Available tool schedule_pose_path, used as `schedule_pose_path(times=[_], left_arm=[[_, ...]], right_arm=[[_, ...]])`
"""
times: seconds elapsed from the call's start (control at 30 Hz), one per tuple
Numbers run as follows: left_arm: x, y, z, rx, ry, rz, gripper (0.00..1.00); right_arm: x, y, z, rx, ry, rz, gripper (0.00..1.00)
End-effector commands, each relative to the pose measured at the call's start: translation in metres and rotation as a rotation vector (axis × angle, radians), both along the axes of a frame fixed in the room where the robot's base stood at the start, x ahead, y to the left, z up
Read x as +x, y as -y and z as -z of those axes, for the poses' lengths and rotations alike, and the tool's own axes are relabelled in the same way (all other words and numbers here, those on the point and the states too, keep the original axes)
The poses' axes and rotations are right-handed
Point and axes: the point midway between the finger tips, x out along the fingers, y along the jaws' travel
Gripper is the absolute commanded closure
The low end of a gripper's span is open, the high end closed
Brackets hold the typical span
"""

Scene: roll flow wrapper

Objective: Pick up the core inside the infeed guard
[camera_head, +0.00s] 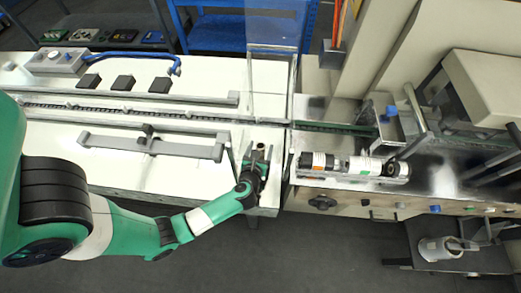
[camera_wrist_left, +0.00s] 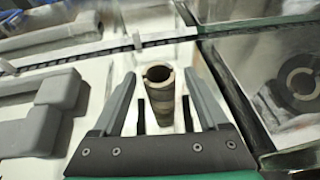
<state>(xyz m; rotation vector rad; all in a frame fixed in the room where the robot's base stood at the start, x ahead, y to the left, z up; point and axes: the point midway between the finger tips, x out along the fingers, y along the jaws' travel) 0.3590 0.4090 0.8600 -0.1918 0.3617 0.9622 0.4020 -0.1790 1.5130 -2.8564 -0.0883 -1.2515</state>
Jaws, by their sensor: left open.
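The core is a brown, hollow cylinder (camera_wrist_left: 161,102) standing roughly upright on the white conveyor bed in the left wrist view. In the head view its top shows small and dark (camera_head: 261,147) at the right end of the bed. My left gripper (camera_head: 256,157) is open there, with its fingers on either side of the core. In the left wrist view the open gripper (camera_wrist_left: 161,78) shows gaps between both fingers and the core. The clear infeed guard (camera_head: 271,85) stands just behind, beside the machine. My right gripper is not in view.
A grey side rail (camera_head: 180,150) lies left of the gripper, and a chain track (camera_head: 150,114) runs behind it. The metal machine bed with a tray of black and white cylinders (camera_head: 348,165) is to the right. A round dark part (camera_wrist_left: 300,85) shows right in the wrist view.

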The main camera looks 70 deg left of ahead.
Motion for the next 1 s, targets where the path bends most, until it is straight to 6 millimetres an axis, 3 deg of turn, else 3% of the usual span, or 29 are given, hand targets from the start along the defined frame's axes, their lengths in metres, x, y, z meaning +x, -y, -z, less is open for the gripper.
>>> schedule_pose_path(times=[0.07,0.47,0.77,0.87,1.0], left_arm=[[0.0,0.0,0.0,0.0,0.0,0.0,0.29],[0.0,0.0,0.0,0.0,0.0,0.0,1.0],[0.0,0.0,-0.003,-0.001,0.001,0.0,1.0],[0.0,0.0,-0.017,0.0,0.002,-0.001,1.0],[0.0,0.0,-0.051,0.0,0.004,-0.002,1.0]], right_arm=[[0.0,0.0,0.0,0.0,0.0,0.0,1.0],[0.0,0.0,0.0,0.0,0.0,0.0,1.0],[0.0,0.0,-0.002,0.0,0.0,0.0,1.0],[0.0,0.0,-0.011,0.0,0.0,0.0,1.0],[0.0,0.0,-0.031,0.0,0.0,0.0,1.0]])
